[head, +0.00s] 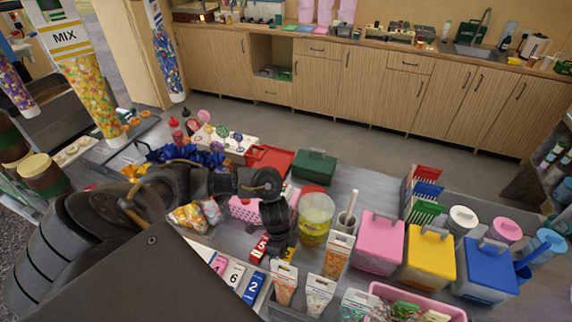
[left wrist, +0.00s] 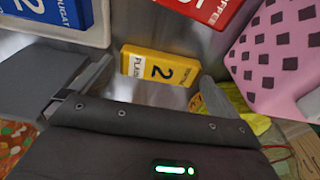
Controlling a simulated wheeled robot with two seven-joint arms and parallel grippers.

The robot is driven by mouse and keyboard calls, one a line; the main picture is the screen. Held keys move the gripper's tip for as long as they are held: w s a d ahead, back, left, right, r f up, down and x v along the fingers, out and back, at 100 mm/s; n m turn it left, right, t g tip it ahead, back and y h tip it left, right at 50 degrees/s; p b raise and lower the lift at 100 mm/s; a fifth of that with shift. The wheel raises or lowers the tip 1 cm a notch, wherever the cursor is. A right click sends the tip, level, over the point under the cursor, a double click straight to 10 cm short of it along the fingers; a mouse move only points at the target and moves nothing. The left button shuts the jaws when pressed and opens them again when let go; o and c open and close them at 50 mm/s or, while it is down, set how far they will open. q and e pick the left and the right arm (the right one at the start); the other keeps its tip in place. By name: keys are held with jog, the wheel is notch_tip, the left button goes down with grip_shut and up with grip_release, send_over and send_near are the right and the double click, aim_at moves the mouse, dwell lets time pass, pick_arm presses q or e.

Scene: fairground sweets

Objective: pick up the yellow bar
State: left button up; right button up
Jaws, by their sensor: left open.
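The yellow bar (left wrist: 160,72), marked with a 2, lies flat on the bare metal counter in the left wrist view. In the head view only a small yellow part of it (head: 288,254) shows beside my left gripper (head: 279,249), which hides the rest. In the left wrist view my left gripper (left wrist: 152,84) is open, with one finger to the left of the bar and one to its right. Nothing is held, and the bar looks clear of both fingers. My right gripper is in neither view.
A red bar (left wrist: 205,8) and a pink basket (left wrist: 280,55) are close to the right finger. A white tray (left wrist: 98,30) with a blue bar (left wrist: 58,10) is close on the left. A yellow-green tub (head: 316,220) and paper packets (head: 284,283) stand near the gripper.

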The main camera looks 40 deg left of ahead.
pick_arm(q)
jog(key=shift+f, duration=0.55)
jog(key=c, duration=0.7)
jog(key=shift+c, duration=0.2)
jog(key=shift+s+r+b, duration=0.2)
jog(key=shift+r+b, duration=0.15)
jog(key=shift+r, duration=0.05)
notch_tip(320, 180, up, 6)
jog(key=shift+w+r+p, duration=0.1)
jog(key=shift+w+p, duration=0.05)
jog(key=shift+p, duration=0.35)
jog(key=s, duration=0.4)
jog(key=s+b, duration=0.1)
jog(key=s, duration=0.4)
jog(key=s+b, duration=0.1)
jog(key=s, duration=0.4)
jog(key=shift+s+a, duration=0.25)
jog(key=shift+a, duration=0.1)
jog(key=s+p, duration=0.1)
jog(key=s, duration=0.4)
jog(key=shift+s+a+p, duration=0.2)
jog(key=shift+p, duration=0.15)
